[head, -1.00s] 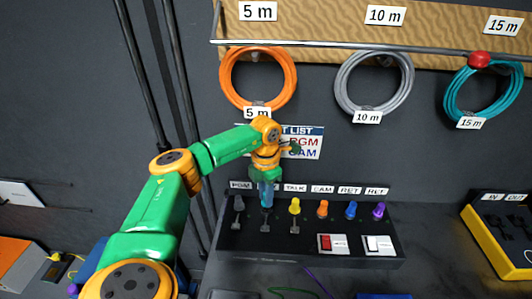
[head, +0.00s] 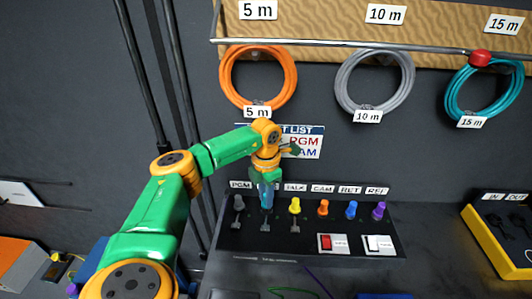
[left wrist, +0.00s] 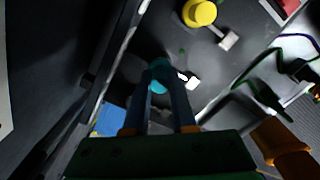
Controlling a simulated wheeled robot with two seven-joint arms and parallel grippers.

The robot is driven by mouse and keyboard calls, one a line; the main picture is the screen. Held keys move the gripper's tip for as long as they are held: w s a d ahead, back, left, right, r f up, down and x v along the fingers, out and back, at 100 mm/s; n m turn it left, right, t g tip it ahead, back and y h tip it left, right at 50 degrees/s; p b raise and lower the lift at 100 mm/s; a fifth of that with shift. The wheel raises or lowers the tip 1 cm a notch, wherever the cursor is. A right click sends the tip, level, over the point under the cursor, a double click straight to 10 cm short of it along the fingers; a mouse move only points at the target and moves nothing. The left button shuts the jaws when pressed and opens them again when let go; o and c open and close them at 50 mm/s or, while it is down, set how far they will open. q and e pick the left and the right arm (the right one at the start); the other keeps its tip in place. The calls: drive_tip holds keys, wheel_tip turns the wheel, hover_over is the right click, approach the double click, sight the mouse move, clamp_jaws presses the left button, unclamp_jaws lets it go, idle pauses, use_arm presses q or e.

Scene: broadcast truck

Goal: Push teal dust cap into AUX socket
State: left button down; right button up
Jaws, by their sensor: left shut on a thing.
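My left gripper (head: 266,205) points down at the socket panel (head: 310,243), in the second position from the left, between the PGM and TALK labels. Its fingers are shut on the teal dust cap (left wrist: 160,76), which shows between the fingertips in the left wrist view. The AUX socket is hidden under the cap and fingers; I cannot tell how deep the cap sits. My right gripper is not in view.
Orange (head: 323,208), blue (head: 351,209) and purple (head: 379,210) caps follow. Red (head: 326,242) and white (head: 373,243) switches lie in front. Cable coils hang above.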

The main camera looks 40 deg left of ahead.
use_arm(q)
drive_tip(key=shift+f+b, duration=0.5)
drive_tip(key=shift+f, duration=0.3)
drive_tip(key=c, duration=0.7)
unclamp_jaws()
drive_tip(key=shift+o, duration=0.2)
wheel_tip(320, 180, up, 7)
drive_tip(key=shift+f+b, duration=0.2)
drive_tip(key=shift+b, duration=0.35)
drive_tip(key=shift+r, duration=0.3)
